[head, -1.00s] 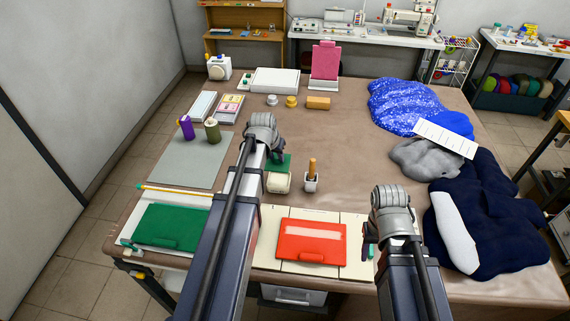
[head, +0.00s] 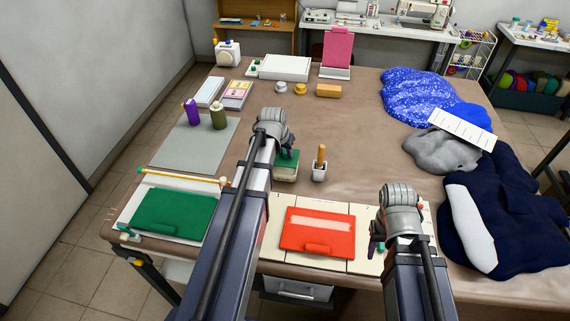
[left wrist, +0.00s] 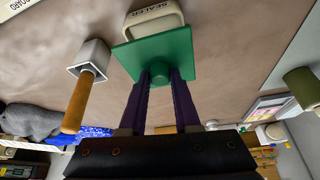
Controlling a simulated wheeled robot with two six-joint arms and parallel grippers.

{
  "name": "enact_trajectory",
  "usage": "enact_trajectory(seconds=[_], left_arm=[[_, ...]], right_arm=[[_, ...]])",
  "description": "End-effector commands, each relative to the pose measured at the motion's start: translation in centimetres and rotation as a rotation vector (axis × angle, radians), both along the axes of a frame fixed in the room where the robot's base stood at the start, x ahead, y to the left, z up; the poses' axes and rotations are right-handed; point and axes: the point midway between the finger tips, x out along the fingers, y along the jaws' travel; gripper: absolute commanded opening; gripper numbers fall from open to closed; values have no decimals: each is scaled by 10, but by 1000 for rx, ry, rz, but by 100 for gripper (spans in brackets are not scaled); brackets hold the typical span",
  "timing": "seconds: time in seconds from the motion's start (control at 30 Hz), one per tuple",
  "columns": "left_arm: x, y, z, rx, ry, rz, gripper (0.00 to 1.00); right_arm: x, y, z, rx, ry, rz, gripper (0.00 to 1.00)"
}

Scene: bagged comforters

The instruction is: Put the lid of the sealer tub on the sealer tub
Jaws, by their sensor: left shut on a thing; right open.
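The sealer tub (head: 286,176) is a small cream tub on the table, left of a white holder. In the left wrist view the tub (left wrist: 152,17) shows its SEALER lettering at the top. The green square lid (head: 288,160) has a round knob; it also shows in the left wrist view (left wrist: 180,58). My left gripper (left wrist: 160,72) is shut on the knob, and the lid overlaps the tub in both views. I cannot tell whether lid and tub touch. The lid hides part of the tub. My right gripper (head: 376,240) is open and empty, low at the right.
The white holder with a wooden-handled tool (head: 319,171) stands close right of the tub. A red folder (head: 317,234) and green folder (head: 172,214) lie in front. Purple (head: 191,112) and olive (head: 218,115) bottles stand on the left. Dark fabric (head: 510,220) covers the right side.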

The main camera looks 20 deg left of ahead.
Motion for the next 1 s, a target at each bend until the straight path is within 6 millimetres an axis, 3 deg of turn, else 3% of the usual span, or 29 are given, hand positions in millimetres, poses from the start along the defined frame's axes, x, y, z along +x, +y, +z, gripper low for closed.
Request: enact_trajectory(seconds=[0.13, 0.4, 0.9, 0.93, 1.0], left_arm=[[0, 0, -6, 0, 0, 0, 0], [0, 0, -37, 0, 0, 0, 0], [0, 0, -42, 0, 0, 0, 0], [0, 0, -41, 0, 0, 0, 33], [0, 0, -40, 0, 0, 0, 41]], right_arm=[[0, 0, -6, 0, 0, 1, 50], [0, 0, -37, 0, 0, 2, 50], [0, 0, -42, 0, 0, 2, 50], [0, 0, -41, 0, 0, 2, 50], [0, 0, -40, 0, 0, 2, 50]])
